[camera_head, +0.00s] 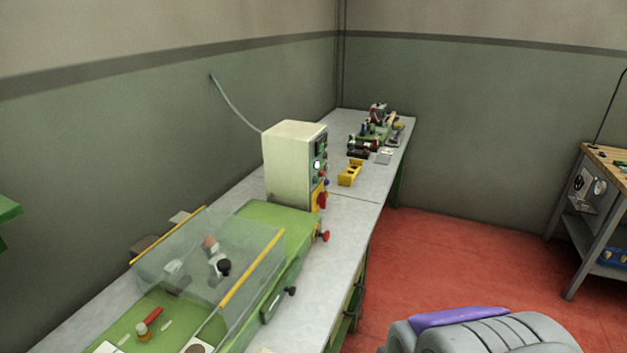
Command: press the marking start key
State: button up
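A cream control box (292,165) stands on the grey bench. Its narrow control panel (320,170) faces right and is seen at a steep angle. The panel carries a pale, bright round element (317,165), small red and blue parts, and a larger red knob (322,200) on yellow low down. Labels are too small to read, so I cannot tell which part is the marking start key. A green machine (265,225) with a clear, yellow-edged cover (200,262) stands in front of the box. My gripper is not in view.
The bench (345,235) runs along the left wall. A yellow block (349,173) and small tools lie beyond the box. Red floor (440,255) is open right of the bench. A wooden-topped workbench (607,155) stands far right. My grey, purple-topped body part shows at bottom right.

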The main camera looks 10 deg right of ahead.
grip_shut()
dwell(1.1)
